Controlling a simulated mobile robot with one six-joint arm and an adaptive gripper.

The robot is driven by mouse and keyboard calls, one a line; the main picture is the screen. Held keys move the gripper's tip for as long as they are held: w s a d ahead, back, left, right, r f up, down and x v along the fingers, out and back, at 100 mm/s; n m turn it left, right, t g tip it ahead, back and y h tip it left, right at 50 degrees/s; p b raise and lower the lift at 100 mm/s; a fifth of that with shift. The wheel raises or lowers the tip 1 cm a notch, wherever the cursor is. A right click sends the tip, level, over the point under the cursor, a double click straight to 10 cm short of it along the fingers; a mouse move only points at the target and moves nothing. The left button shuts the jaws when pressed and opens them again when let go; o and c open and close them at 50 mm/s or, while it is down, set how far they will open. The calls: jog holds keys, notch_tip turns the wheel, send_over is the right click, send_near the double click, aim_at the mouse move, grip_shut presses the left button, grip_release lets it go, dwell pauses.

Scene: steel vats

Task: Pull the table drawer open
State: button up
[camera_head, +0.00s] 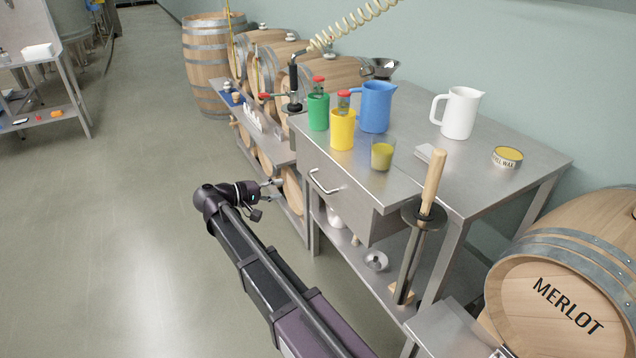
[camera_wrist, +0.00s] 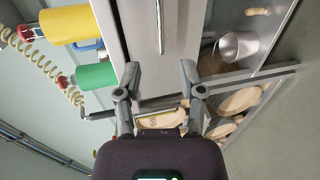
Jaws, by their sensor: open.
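The steel table (camera_head: 440,180) has a drawer (camera_head: 345,205) in its front, below the top. The drawer looks shut. Its bar handle (camera_head: 325,184) is a thin bent metal rod on the drawer front. In the wrist view the handle (camera_wrist: 161,25) runs upright near the top, ahead of the fingers. My gripper (camera_head: 275,183) is to the left of the handle in the head view, apart from it. In the wrist view my gripper (camera_wrist: 160,78) is open, with its two fingers spread and nothing between them.
A barrel rack (camera_head: 285,158) is to the left. The floor (camera_head: 130,220) is clear.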

aim_at(319, 184)
dwell(0.4)
jog(key=b+x, duration=0.3)
jog(key=x, duration=1)
jog(key=shift+w+d, duration=0.1)
jog(key=shift+d, duration=0.3)
grip_shut()
